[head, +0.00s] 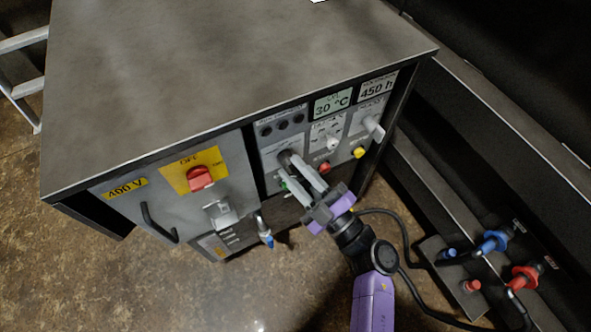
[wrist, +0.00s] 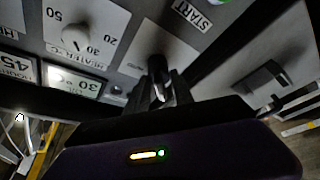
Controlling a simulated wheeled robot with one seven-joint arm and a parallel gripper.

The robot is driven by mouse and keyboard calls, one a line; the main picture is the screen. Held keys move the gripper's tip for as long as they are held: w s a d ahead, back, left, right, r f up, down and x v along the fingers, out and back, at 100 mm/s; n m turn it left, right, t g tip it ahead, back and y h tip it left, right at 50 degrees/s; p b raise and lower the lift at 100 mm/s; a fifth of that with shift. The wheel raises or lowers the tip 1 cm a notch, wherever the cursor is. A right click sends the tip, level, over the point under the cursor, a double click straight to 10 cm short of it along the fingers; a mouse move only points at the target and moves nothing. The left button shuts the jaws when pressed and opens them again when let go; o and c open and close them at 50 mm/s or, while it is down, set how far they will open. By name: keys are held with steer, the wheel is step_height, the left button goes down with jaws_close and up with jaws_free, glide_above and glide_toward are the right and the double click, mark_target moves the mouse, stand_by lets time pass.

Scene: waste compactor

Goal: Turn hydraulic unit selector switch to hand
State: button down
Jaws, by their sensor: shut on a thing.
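My gripper (head: 292,172) reaches the front control panel of the grey cabinet in the head view. Its two pale fingers are shut on a dark selector switch (head: 285,157) in the left panel section. In the wrist view the fingers (wrist: 165,88) close around the same dark switch (wrist: 154,68). The fingers hide part of the switch, and I cannot read its label or its set position.
Beside it are a white heater knob (wrist: 75,38), a red button (head: 325,168), a yellow button (head: 359,152) and a grey handle (head: 374,128). A red rotary switch (head: 200,178) is further left. Blue (head: 493,241) and red (head: 524,277) couplings sit at right.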

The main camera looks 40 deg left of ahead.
steer(key=c, duration=1.5)
jaws_free()
steer(key=shift+o, duration=0.2)
steer(key=v, duration=0.7)
steer(key=shift+d+f+p, duration=0.2)
steer(key=shift+d+p, duration=0.2)
steer(key=shift+p, duration=0.05)
